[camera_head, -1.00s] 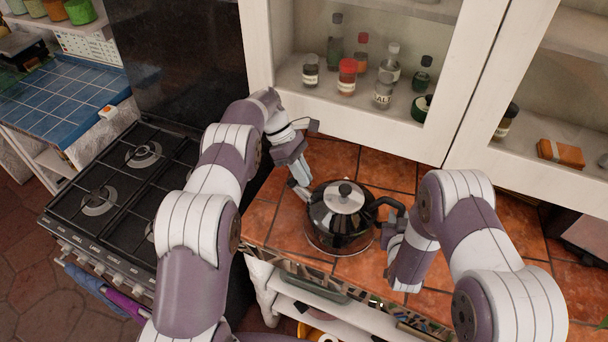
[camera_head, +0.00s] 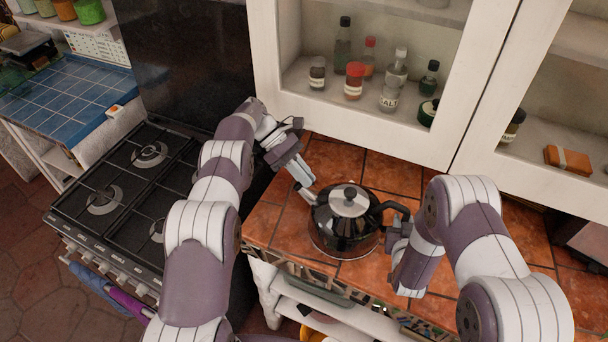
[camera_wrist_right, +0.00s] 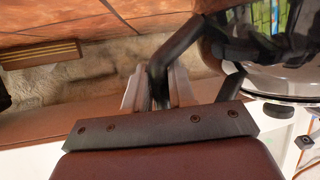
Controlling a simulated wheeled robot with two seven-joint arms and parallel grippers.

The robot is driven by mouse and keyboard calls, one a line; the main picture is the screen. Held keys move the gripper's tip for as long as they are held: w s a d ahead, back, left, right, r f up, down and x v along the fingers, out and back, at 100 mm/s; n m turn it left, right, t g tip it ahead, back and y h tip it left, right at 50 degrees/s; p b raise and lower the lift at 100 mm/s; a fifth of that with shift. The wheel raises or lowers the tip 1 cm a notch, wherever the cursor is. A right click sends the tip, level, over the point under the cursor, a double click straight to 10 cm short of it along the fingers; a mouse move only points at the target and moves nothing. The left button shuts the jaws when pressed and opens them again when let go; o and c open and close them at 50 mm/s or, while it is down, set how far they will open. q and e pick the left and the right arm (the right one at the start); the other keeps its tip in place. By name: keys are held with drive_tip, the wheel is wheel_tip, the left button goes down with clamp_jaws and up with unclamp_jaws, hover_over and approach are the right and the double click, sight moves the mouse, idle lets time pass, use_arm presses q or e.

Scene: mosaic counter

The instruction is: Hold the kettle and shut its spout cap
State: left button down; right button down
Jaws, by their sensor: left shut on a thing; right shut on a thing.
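The black kettle (camera_head: 338,235) with a silver lid (camera_head: 349,203) stands upright on the orange tiled counter (camera_head: 380,275). Its handle (camera_head: 382,208) points right, and the handle also shows in the right wrist view (camera_wrist_right: 175,50). My right gripper (camera_head: 402,226) is shut on the handle; in the right wrist view its fingers (camera_wrist_right: 160,88) sit either side of the black bar. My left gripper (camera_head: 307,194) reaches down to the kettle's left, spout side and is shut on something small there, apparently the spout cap. The cap and spout are hidden or too small to make out.
A gas stove (camera_head: 125,185) stands left of the counter. A white cabinet (camera_head: 385,140) with several bottles rises behind the kettle. Bare tiles lie behind and to the right of the kettle. The counter's front edge is close below it.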

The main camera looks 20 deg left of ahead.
drive_tip(key=shift+s+f, duration=0.1)
drive_tip(key=shift+f, duration=0.05)
use_arm(q)
drive_tip(key=c, duration=1.2)
unclamp_jaws()
wheel_tip(320, 180, up, 10)
drive_tip(key=shift+s+r, duration=0.1)
use_arm(e)
drive_tip(key=c, duration=0.9)
unclamp_jaws()
drive_tip(key=shift+o, duration=0.2)
drive_tip(key=shift+w, duration=0.2)
